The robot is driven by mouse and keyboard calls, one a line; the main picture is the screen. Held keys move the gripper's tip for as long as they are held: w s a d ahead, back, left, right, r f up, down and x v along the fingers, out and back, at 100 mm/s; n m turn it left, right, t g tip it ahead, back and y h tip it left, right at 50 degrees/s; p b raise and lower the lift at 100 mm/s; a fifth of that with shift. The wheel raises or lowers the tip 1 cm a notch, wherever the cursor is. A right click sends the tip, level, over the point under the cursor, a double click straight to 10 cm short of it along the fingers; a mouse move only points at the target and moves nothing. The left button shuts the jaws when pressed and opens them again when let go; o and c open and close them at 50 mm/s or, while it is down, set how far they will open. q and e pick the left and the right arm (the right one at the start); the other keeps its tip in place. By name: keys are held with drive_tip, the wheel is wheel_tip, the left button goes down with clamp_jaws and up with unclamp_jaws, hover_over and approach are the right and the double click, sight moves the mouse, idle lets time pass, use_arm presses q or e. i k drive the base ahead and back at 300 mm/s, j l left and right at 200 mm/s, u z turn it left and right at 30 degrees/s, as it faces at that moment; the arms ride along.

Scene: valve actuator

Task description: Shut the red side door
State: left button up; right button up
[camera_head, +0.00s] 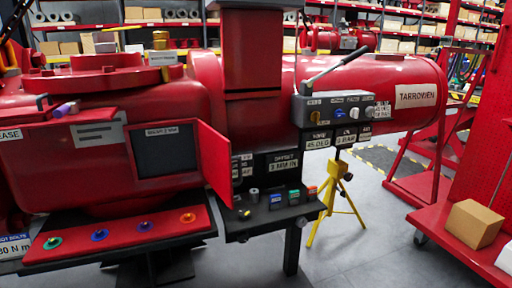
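The red side door (215,163) stands open on the front of the large red actuator body (60,180). It is joined at the right edge of a dark rectangular opening (165,152) and swings outward to the right, toward me. The opening is uncovered, with a small white label along its top. No gripper shows clearly in the head view, and nothing is seen touching the door.
A black shelf (275,215) with small coloured parts sits right of the door. Below the opening is a red ledge (120,238) with coloured knobs. A grey control box (340,108) with a lever and a yellow tripod (338,195) stand right.

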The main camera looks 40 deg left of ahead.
sight(215, 149)
drive_tip(key=i+u, duration=0.4)
drive_tip(key=i, duration=0.25)
drive_tip(key=i+l+u, duration=0.2)
drive_tip(key=i+u, duration=0.2)
drive_tip(key=i, duration=0.3)
drive_tip(key=i+u, duration=0.1)
drive_tip(key=u, duration=0.35)
drive_tip(key=i+u, duration=0.1)
drive_tip(key=u, duration=0.3)
drive_tip(key=i+l+u, duration=0.1)
drive_tip(key=u, duration=0.35)
drive_tip(key=i+l+u, duration=0.1)
drive_tip(key=u, duration=0.35)
drive_tip(key=i+l+u, duration=0.1)
drive_tip(key=u, duration=0.35)
